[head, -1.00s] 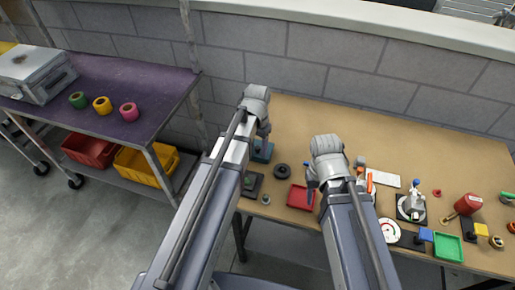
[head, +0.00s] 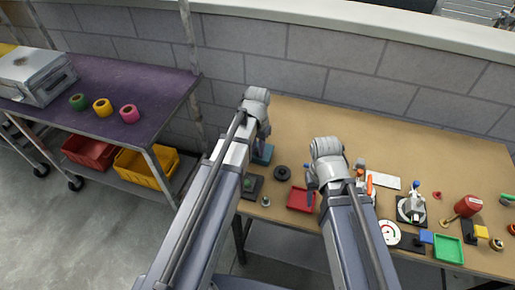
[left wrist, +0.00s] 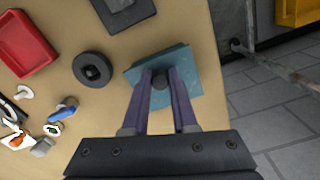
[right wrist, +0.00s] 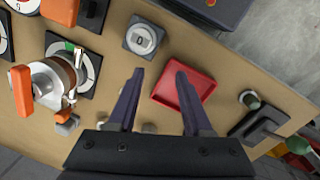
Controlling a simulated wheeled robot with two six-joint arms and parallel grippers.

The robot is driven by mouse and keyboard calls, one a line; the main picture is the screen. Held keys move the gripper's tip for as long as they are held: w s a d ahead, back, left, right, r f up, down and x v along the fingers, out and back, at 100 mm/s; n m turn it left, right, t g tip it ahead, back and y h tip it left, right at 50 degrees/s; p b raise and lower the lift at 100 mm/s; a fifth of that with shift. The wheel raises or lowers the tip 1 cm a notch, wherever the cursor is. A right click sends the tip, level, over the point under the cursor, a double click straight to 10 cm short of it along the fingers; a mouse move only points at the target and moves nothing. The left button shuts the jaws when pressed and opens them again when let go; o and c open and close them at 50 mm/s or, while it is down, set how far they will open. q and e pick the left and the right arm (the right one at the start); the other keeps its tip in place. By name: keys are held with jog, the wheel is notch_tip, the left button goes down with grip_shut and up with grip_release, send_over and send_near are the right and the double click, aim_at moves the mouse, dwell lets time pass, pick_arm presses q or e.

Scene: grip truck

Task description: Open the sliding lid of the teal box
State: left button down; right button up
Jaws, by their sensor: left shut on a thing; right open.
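The teal box (head: 263,153) sits at the left end of the workbench, partly hidden by my left gripper in the head view. In the left wrist view the teal box (left wrist: 190,62) shows its flat top with a dark round knob (left wrist: 159,81). My left gripper (left wrist: 160,76) is shut on the knob, one finger on each side. I cannot tell whether the lid has slid. My right gripper (right wrist: 157,72) is open and empty above the bench, near the red tray (right wrist: 184,88).
A black disc (head: 282,173) lies right of the teal box, and the red tray (head: 300,200) is further right. A dial (head: 387,232), a green tray (head: 449,248) and other small items crowd the bench's right part. The bench edge is close to the box.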

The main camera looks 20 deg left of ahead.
pick_arm(q)
jog(key=shift+w, duration=0.1)
dwell(0.7)
jog(key=w, duration=0.7)
jog(key=shift+w+d, duration=0.15)
jog(key=shift+w, duration=0.15)
jog(key=shift+s, duration=0.15)
jog(key=c, duration=0.7)
grip_release()
jog(key=shift+r, duration=0.1)
pick_arm(e)
jog(key=shift+r, duration=0.1)
pick_arm(q)
notch_tip(320, 180, up, 8)
jog(key=p, duration=0.8)
pick_arm(e)
notch_tip(320, 180, up, 8)
jog(key=shift+f, duration=0.2)
pick_arm(q)
jog(key=shift+f, duration=0.2)
